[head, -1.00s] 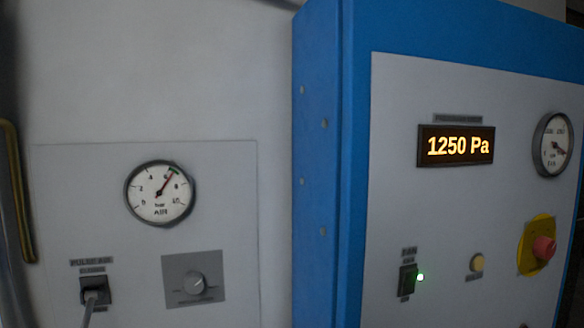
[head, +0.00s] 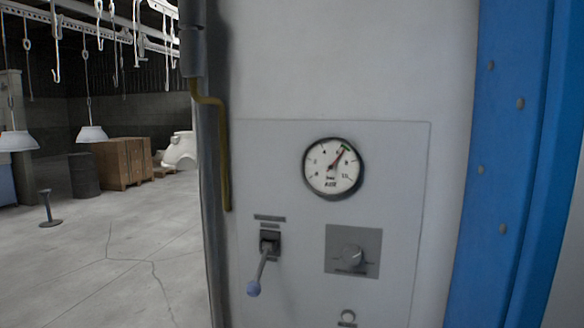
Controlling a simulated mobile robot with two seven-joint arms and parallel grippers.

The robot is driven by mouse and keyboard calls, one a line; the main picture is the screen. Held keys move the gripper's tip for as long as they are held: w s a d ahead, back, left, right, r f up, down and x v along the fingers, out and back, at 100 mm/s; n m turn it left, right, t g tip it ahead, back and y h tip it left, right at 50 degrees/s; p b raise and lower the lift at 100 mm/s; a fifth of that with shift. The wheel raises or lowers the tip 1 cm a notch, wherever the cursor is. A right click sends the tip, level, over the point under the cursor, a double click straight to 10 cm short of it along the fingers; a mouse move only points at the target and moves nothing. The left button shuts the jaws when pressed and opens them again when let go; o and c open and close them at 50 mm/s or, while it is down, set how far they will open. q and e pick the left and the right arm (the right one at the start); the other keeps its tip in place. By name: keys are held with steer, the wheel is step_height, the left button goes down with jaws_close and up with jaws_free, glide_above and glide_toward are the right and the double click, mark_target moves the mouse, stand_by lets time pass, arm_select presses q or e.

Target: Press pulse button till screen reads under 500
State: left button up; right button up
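A light grey panel (head: 285,175) carries a round air gauge (head: 332,168), its needle pointing up and to the right. Below it on the left is a lever switch (head: 265,258) with a blue-grey knob, its handle hanging down. Neither gripper is in view.
A blue cabinet edge (head: 510,150) stands at the right. A grey post with a brass-coloured pipe (head: 223,150) borders the panel's left. Beyond it is open concrete floor (head: 110,265), with a stand (head: 48,208), wooden crates (head: 118,163), a dark drum (head: 82,175) and hanging hooks and hoods.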

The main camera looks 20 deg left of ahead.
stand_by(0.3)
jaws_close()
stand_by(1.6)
